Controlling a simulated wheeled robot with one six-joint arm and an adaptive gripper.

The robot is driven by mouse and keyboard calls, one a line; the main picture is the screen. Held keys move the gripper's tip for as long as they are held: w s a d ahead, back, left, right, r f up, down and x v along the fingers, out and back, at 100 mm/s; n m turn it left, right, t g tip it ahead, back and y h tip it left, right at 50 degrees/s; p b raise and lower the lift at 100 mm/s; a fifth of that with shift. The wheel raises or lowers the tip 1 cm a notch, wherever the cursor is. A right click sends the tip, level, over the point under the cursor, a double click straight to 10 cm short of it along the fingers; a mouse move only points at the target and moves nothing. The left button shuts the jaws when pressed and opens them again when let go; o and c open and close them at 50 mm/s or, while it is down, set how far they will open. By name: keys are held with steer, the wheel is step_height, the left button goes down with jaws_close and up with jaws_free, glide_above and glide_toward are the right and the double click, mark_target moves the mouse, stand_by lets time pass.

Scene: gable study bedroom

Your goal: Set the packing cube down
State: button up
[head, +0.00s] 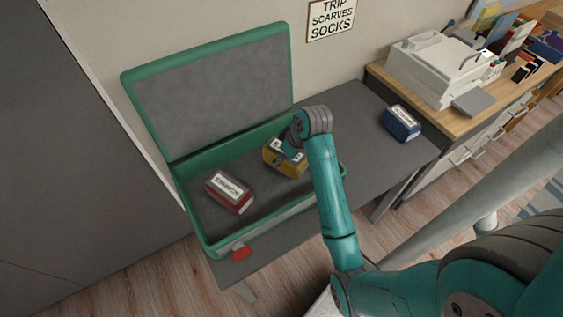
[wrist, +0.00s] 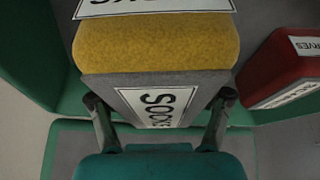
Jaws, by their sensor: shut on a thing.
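A yellow packing cube (head: 287,162) labelled SOCKS is inside the open green suitcase (head: 203,245), toward the back right of its grey interior. It also fills the middle of the wrist view (wrist: 155,48). My gripper (head: 292,143) is shut on it from above, with one finger on each side in the wrist view (wrist: 161,103). I cannot tell whether the cube's underside touches the suitcase floor. A red packing cube (head: 229,191) labelled SCARVES lies in the suitcase to the left, apart from the yellow one; it shows at the wrist view's right edge (wrist: 283,68).
The suitcase lid (head: 215,90) stands open at the back. A blue packing cube (head: 400,123) sits on the grey bench (head: 365,150) to the right. A wall sign (head: 331,18) reads TRIP, SCARVES, SOCKS. A printer (head: 440,68) stands on the wooden cabinet. Bare suitcase floor shows between the cubes.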

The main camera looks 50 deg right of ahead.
steer(key=shift+f, duration=1.85)
steer(key=shift+f, duration=0.1)
steer(key=o, duration=1.3)
steer(key=shift+c, duration=0.2)
